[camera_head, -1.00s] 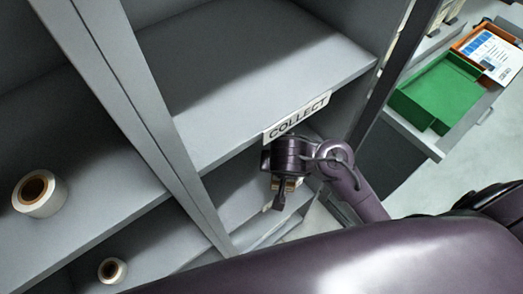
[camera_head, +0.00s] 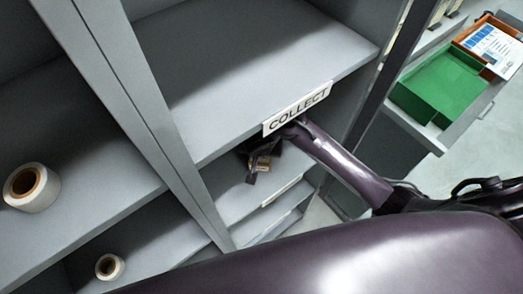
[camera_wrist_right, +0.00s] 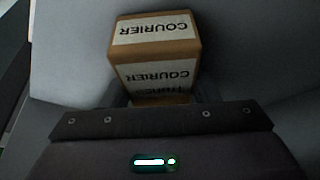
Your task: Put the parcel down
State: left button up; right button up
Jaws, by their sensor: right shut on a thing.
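The parcel is a small brown box with white "COURIER" labels, and it fills the upper middle of the right wrist view (camera_wrist_right: 155,60). My right gripper (camera_head: 255,167) is shut on the parcel, inside the compartment below the shelf with the "COLLECT" sign (camera_head: 298,109). The shelf edge and my forearm partly hide the gripper. I cannot tell whether the parcel touches the lower shelf (camera_head: 228,190). My left gripper is not in view.
The COLLECT shelf (camera_head: 240,60) is bare and lies just above my right wrist. A grey upright (camera_head: 130,110) divides it from left shelves holding two tape rolls (camera_head: 32,186) (camera_head: 110,267). At right are a green tray (camera_head: 440,85) and an orange tray (camera_head: 490,47).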

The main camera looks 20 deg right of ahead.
jog(key=shift+f, duration=0.1)
jog(key=o, duration=1.1)
jog(key=shift+r, duration=0.3)
jog(key=p+v, duration=0.3)
jog(key=v, duration=0.3)
jog(key=shift+s+a+r, duration=0.15)
jog(key=shift+r, duration=0.05)
jog(key=shift+s+r, duration=0.1)
jog(key=shift+r, duration=0.25)
jog(key=shift+s+f, duration=0.1)
